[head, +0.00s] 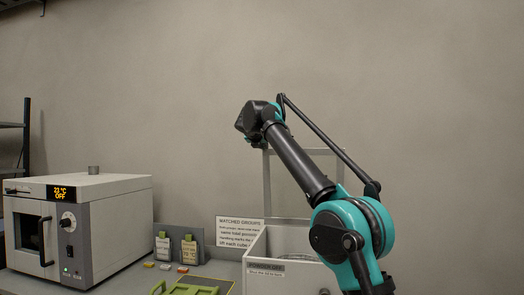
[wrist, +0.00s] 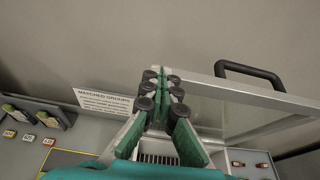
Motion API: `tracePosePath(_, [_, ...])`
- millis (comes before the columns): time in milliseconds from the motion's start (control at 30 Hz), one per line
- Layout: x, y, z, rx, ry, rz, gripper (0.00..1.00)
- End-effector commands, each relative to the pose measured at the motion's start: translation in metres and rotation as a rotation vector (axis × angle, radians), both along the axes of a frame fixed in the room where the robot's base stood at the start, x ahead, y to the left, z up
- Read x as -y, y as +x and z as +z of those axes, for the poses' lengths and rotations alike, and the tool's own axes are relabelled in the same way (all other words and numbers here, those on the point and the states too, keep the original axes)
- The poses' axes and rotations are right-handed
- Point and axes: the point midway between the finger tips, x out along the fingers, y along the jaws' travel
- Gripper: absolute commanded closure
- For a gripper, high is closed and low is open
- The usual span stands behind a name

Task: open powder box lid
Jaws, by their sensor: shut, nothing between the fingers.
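The powder box (head: 282,272) is a pale box with a printed label on its front, at the lower middle of the head view. Its top is uncovered and part of its inside shows. Its lid (head: 266,185) stands raised at the back of the box, a clear panel in a light frame, partly hidden by my arm. In the wrist view the lid (wrist: 225,93) rises to the right, with a black bar handle (wrist: 250,70) on its upper edge. My gripper (wrist: 165,82) is shut and empty, left of the handle and apart from it; whether it touches the panel I cannot tell.
A white oven (head: 85,220) reading 23 °C OFF stands at left. A "matched groups" sign (head: 240,231), two tagged green-topped holders (head: 175,247), small coloured blocks (head: 165,266) and a green tray (head: 185,290) lie between it and the box. The air above is clear.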

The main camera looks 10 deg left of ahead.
Motion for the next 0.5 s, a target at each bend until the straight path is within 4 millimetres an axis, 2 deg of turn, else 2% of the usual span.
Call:
tracePosePath(200, [0.001, 0.011, 0.003, 0.0, 0.0, -0.001, 1.0])
tracePosePath(500, [0.001, 0.015, 0.004, 0.0, 0.001, 0.0, 1.0])
